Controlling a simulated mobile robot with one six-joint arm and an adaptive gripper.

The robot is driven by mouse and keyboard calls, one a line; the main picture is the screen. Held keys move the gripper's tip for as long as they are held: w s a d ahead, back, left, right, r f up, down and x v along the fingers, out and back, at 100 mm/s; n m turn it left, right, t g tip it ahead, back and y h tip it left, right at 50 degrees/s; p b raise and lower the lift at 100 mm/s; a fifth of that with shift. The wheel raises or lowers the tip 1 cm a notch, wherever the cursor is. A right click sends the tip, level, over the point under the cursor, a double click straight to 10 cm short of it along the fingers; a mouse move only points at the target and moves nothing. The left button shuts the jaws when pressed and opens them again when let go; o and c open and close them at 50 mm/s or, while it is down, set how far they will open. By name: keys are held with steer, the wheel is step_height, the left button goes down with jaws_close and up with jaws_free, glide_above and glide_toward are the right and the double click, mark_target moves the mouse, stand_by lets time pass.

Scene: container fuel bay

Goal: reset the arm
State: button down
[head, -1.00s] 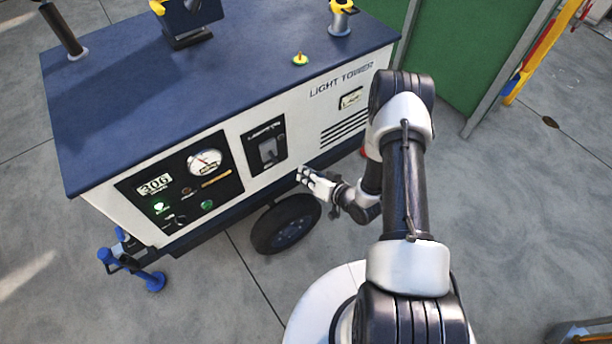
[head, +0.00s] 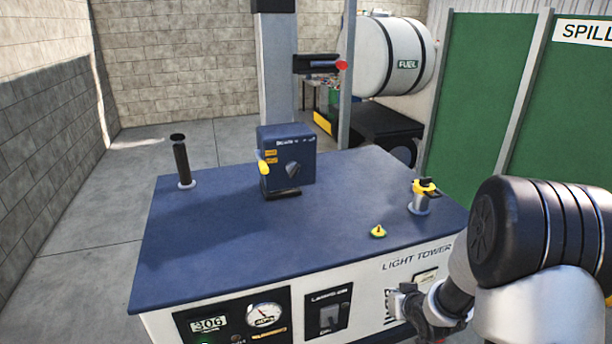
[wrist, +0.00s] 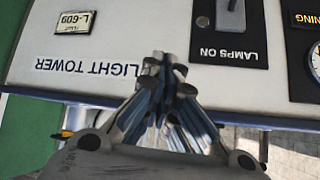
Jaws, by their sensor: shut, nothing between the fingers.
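My gripper (head: 402,303) is at the right of the head view, in front of the white front panel of the light tower unit (head: 300,232). In the wrist view the two fingers of my gripper (wrist: 165,65) meet at their tips, shut and empty. Beyond them is the panel with the "LIGHT TOWER" lettering, which appears upside down. The arm's large dark joint covers the lower right of the head view. I cannot tell the exact gap between fingertips and panel.
On the blue top are a blue box (head: 288,157) with a knob, a black exhaust pipe (head: 182,162), a small yellow cap (head: 378,231) and a yellow-handled fitting (head: 421,197). A lamps switch (head: 328,314) sits on the front. Behind stand a mast (head: 277,80), fuel tank (head: 393,57) and green panels (head: 480,90).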

steer(key=s+a+r+g+h, duration=0.1)
steer(key=s+r, duration=0.5)
steer(key=r, duration=0.2)
steer(key=s+r+g+h, duration=0.1)
steer(key=s+r, duration=0.4)
steer(key=r, duration=0.3)
steer(key=s+a+r+g, duration=0.1)
steer(key=s+a+r, duration=0.1)
steer(key=s, duration=0.8)
steer(key=s+a+r+g+y, duration=0.1)
steer(key=s+a+r, duration=0.2)
steer(key=s, duration=0.8)
steer(key=shift+s+a+r+g, duration=0.2)
steer(key=shift+a+r+g, duration=0.1)
steer(key=shift+a, duration=0.8)
steer(key=shift+a, duration=0.1)
